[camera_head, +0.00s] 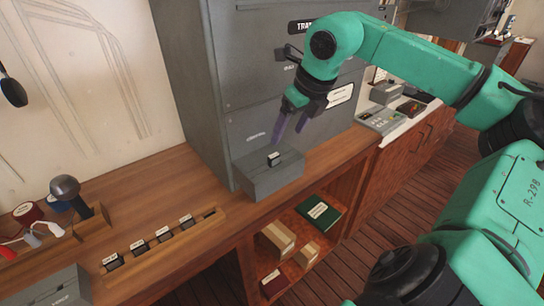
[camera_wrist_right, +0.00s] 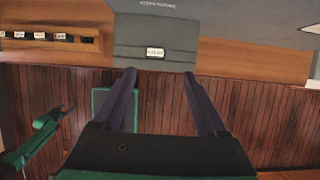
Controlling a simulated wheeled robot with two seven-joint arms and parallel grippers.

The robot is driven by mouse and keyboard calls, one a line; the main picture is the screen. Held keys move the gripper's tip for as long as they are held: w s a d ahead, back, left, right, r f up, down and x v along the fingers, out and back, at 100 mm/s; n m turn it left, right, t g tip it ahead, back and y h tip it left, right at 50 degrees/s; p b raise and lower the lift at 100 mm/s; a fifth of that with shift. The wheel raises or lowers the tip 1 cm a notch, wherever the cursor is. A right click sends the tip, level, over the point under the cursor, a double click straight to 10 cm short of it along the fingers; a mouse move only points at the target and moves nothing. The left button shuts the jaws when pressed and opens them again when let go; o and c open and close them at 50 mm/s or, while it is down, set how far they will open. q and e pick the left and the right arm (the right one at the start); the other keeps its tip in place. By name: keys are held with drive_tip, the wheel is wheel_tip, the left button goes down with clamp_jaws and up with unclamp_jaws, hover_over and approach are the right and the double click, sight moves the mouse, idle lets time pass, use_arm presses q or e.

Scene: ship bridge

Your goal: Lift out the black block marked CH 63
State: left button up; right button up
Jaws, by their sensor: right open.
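A small black block with a white label (camera_head: 274,156) sits in the top of a grey box (camera_head: 262,187) on the wooden counter. In the right wrist view the label (camera_wrist_right: 156,53) faces me, but its text is too small to read surely. My right gripper (camera_head: 291,124) is open and empty, its purple fingers pointing down above and slightly right of the block, apart from it. In the wrist view its fingertips (camera_wrist_right: 159,72) lie either side of the block's line.
A wooden rack (camera_head: 168,243) holds several labelled black blocks on the counter. A grey cabinet (camera_head: 240,95) stands directly behind the box. A dark knobbed lever (camera_head: 66,187) is at left. Boxes (camera_head: 275,240) and a green book (camera_head: 318,211) lie on shelves below.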

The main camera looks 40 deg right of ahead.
sight(274, 156)
drive_tip(key=p+x, duration=0.1)
drive_tip(key=x, duration=0.2)
drive_tip(key=p+x, duration=0.2)
drive_tip(key=a+p+x, duration=0.1)
drive_tip(key=p+x, duration=0.1)
drive_tip(key=x, duration=0.1)
drive_tip(key=shift+w+f, duration=0.2)
drive_tip(key=shift+w, duration=0.25)
drive_tip(key=shift+f, duration=0.3)
drive_tip(key=shift+d+f, duration=0.1)
drive_tip(key=shift+d, duration=0.05)
use_arm(q)
wheel_tip(274, 156, up, 5)
drive_tip(key=shift+r, duration=0.1)
use_arm(e)
clamp_jaws()
